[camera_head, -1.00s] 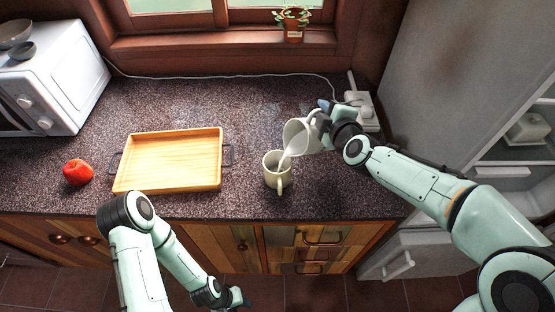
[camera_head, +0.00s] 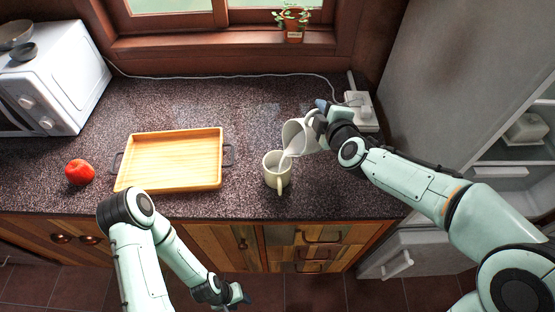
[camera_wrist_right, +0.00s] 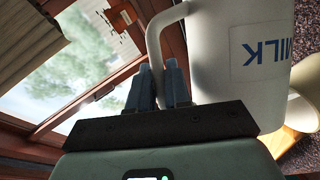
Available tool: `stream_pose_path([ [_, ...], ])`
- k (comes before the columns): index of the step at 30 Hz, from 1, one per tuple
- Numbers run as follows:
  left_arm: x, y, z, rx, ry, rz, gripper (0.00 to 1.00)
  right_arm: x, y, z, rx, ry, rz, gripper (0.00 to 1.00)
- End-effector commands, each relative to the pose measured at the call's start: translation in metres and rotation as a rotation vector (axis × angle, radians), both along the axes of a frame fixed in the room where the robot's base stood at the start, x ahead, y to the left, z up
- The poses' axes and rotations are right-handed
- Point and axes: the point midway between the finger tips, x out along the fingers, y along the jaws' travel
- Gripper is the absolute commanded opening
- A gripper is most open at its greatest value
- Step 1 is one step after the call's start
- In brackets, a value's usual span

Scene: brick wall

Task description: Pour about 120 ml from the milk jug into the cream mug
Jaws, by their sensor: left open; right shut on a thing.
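The white milk jug (camera_head: 299,137) is tilted left over the cream mug (camera_head: 277,172), and a pale stream of milk runs from its lip into the mug. The mug stands upright on the counter with its handle toward the front. My right gripper (camera_head: 322,112) is shut on the jug's handle; in the right wrist view the fingers (camera_wrist_right: 172,85) close around the handle beside the jug (camera_wrist_right: 235,60) with its "MILK" label. A cream edge of the mug (camera_wrist_right: 305,105) shows behind the jug. My left gripper (camera_head: 240,297) is open and empty, low in front of the counter. The milk level inside the mug is hard to see.
A wooden tray (camera_head: 133,180) with dark handles lies left of the mug. A red apple (camera_head: 80,172) sits farther left, near a white microwave (camera_head: 62,80). A socket block (camera_head: 358,108) with a cord is behind my right gripper. A fridge (camera_head: 440,90) stands right.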

Motion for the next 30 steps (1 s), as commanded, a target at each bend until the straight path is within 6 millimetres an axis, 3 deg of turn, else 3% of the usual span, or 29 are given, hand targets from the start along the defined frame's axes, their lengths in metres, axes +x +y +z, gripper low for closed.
stream_pose_path([
  [30,0.008,0.0,0.0107,0.0,-0.009,0.0,0.43,-0.0041,0.0081,0.0096,-0.06,-0.041,0.0,0.0],
])
